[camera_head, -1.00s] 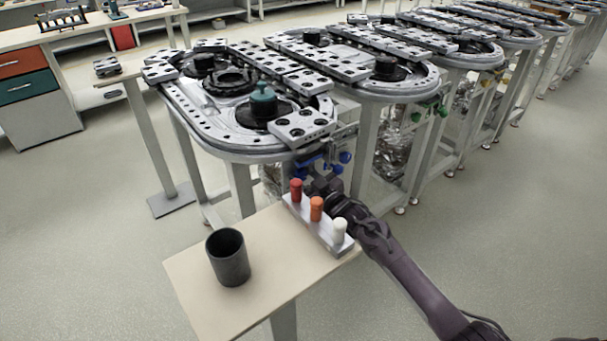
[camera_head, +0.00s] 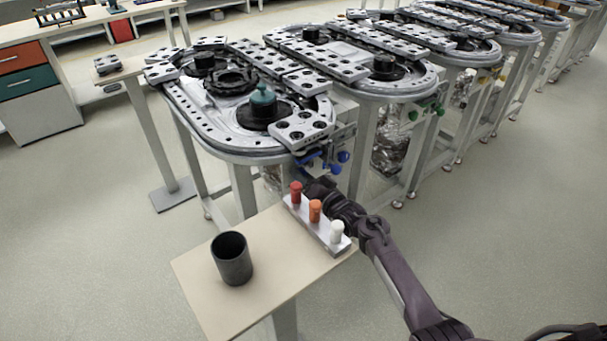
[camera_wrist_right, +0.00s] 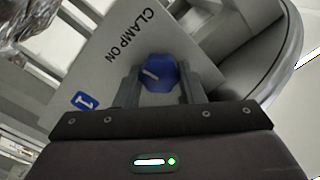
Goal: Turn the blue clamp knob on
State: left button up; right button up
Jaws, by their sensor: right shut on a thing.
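The blue clamp knob (camera_wrist_right: 158,73) shows in the right wrist view, between the two fingers of my right gripper (camera_wrist_right: 158,90). The gripper is shut on it. A pale line marks the knob's face and lies tilted in the picture. The grey panel around it carries the words "CLAMP ON" and a blue label (camera_wrist_right: 85,101) with a 1. In the head view my right gripper (camera_head: 316,184) reaches under the near ring track's front corner, and I cannot clearly make out the held knob there. My left gripper is not in view.
A small beige table (camera_head: 225,300) stands in front, with a dark cup (camera_head: 232,260) and a rack of red (camera_head: 296,192), orange (camera_head: 315,211) and white (camera_head: 337,231) pegs close beside my right forearm. The near ring track (camera_head: 225,148) stands behind. Open floor lies right.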

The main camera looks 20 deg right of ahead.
jog(key=shift+m+p, duration=0.3)
jog(key=shift+m, duration=0.8)
jog(key=o, duration=1)
jog(key=v, duration=0.7)
jog(key=shift+s+d+p, duration=0.2)
jog(key=shift+s+p, duration=0.15)
jog(key=shift+p, duration=0.05)
